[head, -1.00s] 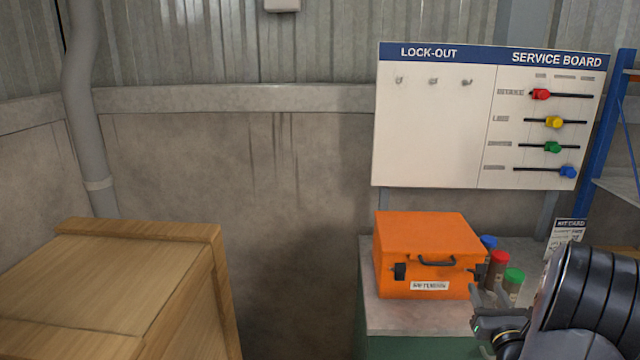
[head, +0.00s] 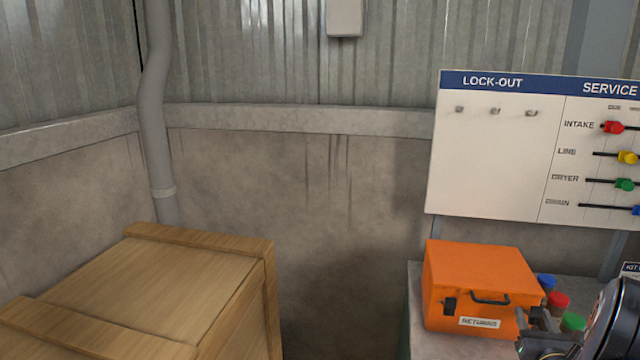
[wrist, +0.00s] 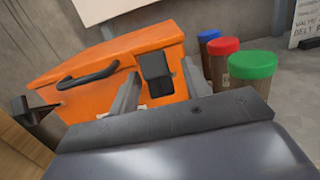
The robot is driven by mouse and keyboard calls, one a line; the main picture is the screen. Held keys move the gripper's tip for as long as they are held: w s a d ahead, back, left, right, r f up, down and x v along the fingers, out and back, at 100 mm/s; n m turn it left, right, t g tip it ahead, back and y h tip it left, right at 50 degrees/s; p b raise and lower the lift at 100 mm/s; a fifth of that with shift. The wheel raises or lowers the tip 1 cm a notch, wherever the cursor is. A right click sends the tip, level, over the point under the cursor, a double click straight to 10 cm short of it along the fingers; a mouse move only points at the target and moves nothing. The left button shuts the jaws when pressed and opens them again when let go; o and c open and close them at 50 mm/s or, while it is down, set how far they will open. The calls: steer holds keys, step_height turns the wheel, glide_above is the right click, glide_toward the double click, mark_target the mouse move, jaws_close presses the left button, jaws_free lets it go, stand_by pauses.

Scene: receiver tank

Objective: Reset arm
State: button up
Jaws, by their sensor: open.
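My gripper (head: 532,335) is at the lower right of the head view, in front of the right side of an orange case. The orange case (head: 478,280) is closed, with a dark handle and latches, and sits on a grey-topped bench (head: 415,315). It fills the left and middle of the wrist view (wrist: 60,110), beyond the fingers. Whether the fingers touch it I cannot tell.
Blue (wrist: 209,36), red (wrist: 224,46) and green (wrist: 252,66) capped jars stand right of the case. A wooden crate (head: 170,290) stands at left. The lock-out and service board (head: 490,150) hangs above the bench, with coloured sliders on rods. Bare wall lies between crate and bench.

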steer(key=shift+f+t+b, duration=0.3)
steer(key=shift+b, duration=0.75)
steer(key=shift+s+f+b, duration=0.1)
steer(key=shift+s+b, duration=0.15)
steer(key=shift+b, duration=0.2)
steer(key=b+v, duration=0.3)
steer(key=v, duration=0.7)
steer(key=p+x, duration=0.1)
steer(key=x, duration=0.2)
steer(key=p+x, duration=0.2)
steer(key=x, duration=0.2)
steer(key=r+p+x, duration=0.1)
steer(key=x, duration=0.2)
steer(key=shift+w, duration=0.3)
steer(key=shift+s+r+p, duration=0.1)
steer(key=shift+r+p, duration=0.1)
steer(key=shift+p, duration=0.9)
steer(key=g+p, duration=0.1)
steer(key=p, duration=0.2)
steer(key=shift+r, duration=0.15)
steer(key=s+f+t+h+b, duration=0.1)
steer(key=s+f+b, duration=0.1)
steer(key=s+b, duration=0.7)
steer(key=b, duration=0.3)
steer(key=shift+a, duration=0.3)
